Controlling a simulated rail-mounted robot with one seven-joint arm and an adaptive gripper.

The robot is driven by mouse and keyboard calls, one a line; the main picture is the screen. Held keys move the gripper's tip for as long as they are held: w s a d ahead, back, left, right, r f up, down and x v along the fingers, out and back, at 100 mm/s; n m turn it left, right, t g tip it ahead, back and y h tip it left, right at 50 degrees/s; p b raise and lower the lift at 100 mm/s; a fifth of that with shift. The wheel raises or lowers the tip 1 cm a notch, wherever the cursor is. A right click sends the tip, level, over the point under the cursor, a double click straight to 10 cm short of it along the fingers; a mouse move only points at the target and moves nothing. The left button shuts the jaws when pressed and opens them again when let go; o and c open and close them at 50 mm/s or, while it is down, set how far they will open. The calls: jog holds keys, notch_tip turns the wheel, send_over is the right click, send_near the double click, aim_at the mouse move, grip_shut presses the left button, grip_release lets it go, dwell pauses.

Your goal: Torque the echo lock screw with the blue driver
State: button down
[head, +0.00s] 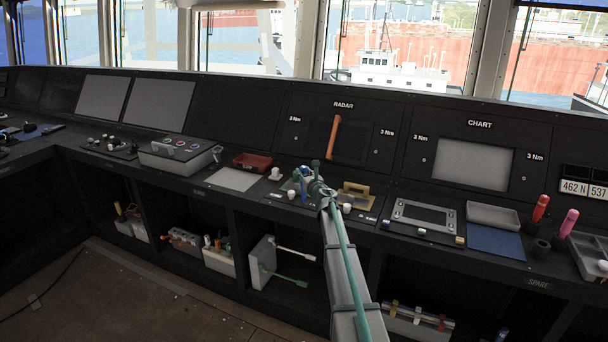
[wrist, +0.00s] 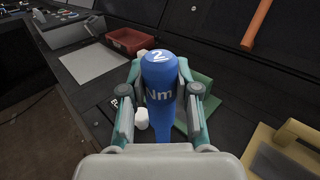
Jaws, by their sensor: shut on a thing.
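The driver's tip is hidden below the handle and the gripper body. In the head view my gripper (head: 308,183) is low over the desk under the RADAR panel, and only a bit of blue (head: 303,187) shows at it. I cannot make out an echo label or the echo lock screw in either view.
A green piece (wrist: 200,88) lies just behind the driver. A yellow handled block (head: 355,196) stands to the right, white knobs (head: 275,173) and a red tray (head: 252,162) to the left. An orange bar (head: 334,137) crosses the RADAR panel. Red and pink drivers (head: 540,208) stand far right.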

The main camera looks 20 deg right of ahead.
aim_at(303, 167)
jog(key=shift+f+b, duration=0.4)
jog(key=shift+b, duration=0.2)
dwell(1.1)
jog(key=shift+b, duration=0.4)
dwell(1.8)
jog(key=shift+r, duration=0.15)
jog(key=shift+r+p, duration=2.5)
jog(key=shift+r, duration=0.5)
jog(key=shift+a, duration=0.1)
